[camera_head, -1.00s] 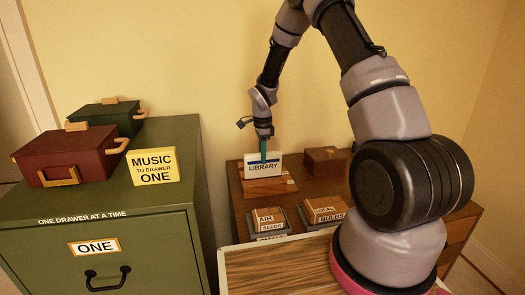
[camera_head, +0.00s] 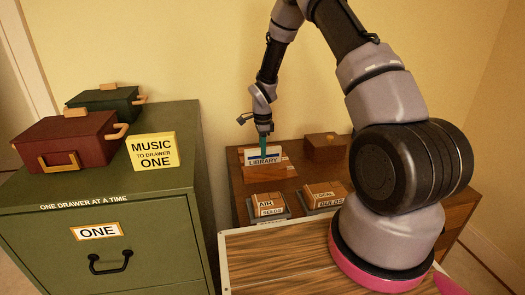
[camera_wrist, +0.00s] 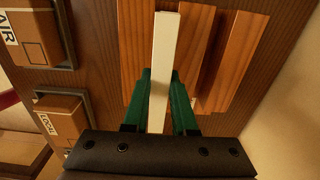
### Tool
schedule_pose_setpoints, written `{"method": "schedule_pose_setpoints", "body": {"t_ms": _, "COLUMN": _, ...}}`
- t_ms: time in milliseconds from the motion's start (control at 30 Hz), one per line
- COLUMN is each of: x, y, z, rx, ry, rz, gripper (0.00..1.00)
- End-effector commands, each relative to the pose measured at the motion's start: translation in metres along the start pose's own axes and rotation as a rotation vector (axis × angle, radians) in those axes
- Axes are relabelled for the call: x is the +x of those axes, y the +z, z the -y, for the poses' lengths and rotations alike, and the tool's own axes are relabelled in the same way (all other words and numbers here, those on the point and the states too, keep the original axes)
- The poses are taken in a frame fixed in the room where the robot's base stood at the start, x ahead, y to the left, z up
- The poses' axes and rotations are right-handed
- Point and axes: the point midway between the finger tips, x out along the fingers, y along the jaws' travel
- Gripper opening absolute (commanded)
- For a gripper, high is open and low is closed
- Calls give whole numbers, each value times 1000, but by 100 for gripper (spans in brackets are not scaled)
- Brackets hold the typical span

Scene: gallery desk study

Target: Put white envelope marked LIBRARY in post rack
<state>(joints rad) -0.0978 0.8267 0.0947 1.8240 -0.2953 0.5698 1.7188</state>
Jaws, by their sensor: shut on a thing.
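The white envelope (camera_head: 262,160) marked LIBRARY stands upright with its face toward the head camera. In the wrist view its white edge (camera_wrist: 165,45) shows as a narrow strip. My gripper (camera_head: 263,149) is shut on the envelope from above, with the green fingers (camera_wrist: 159,90) on either side of it. The brown wooden post rack (camera_head: 285,172) is at the envelope's lower edge on the desk. In the wrist view its wooden slats (camera_wrist: 200,50) lie beside and beneath the envelope. I cannot tell how deep the lower edge sits in a slot.
Two labelled boxes in trays, AIR SEEDS (camera_head: 268,205) and LOCAL BULBS (camera_head: 322,195), stand in front of the rack. A brown box (camera_head: 325,148) is behind right. The green cabinet (camera_head: 185,180) stands left, with a yellow MUSIC sign (camera_head: 153,151) and two cases on top.

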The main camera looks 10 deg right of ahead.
Motion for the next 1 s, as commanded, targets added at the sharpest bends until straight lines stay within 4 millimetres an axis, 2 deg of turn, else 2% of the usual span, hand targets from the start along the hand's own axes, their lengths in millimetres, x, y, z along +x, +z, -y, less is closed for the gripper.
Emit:
{"method": "schedule_pose_setpoints", "body": {"t_ms": 167, "x": 0, "y": 0, "z": 0, "rx": 0, "ry": 0, "rz": 0, "gripper": 0}}
{"method": "schedule_pose_setpoints", "body": {"t_ms": 200, "x": 0, "y": 0, "z": 0, "rx": 0, "ry": 0, "rz": 0, "gripper": 33}}
{"method": "schedule_pose_setpoints", "body": {"t_ms": 267, "x": 0, "y": 0, "z": 0, "rx": 0, "ry": 0, "rz": 0, "gripper": 56}}
{"method": "schedule_pose_setpoints", "body": {"t_ms": 300, "x": 0, "y": 0, "z": 0, "rx": 0, "ry": 0, "rz": 0, "gripper": 60}}
{"method": "schedule_pose_setpoints", "body": {"t_ms": 667, "x": -5, "y": 0, "z": 0, "rx": 0, "ry": -1, "rz": 0, "gripper": 60}}
{"method": "schedule_pose_setpoints", "body": {"t_ms": 767, "x": -18, "y": 0, "z": 1, "rx": 0, "ry": -4, "rz": 0, "gripper": 60}}
{"method": "schedule_pose_setpoints", "body": {"t_ms": 1000, "x": -66, "y": 0, "z": 1, "rx": 0, "ry": -5, "rz": 0, "gripper": 60}}
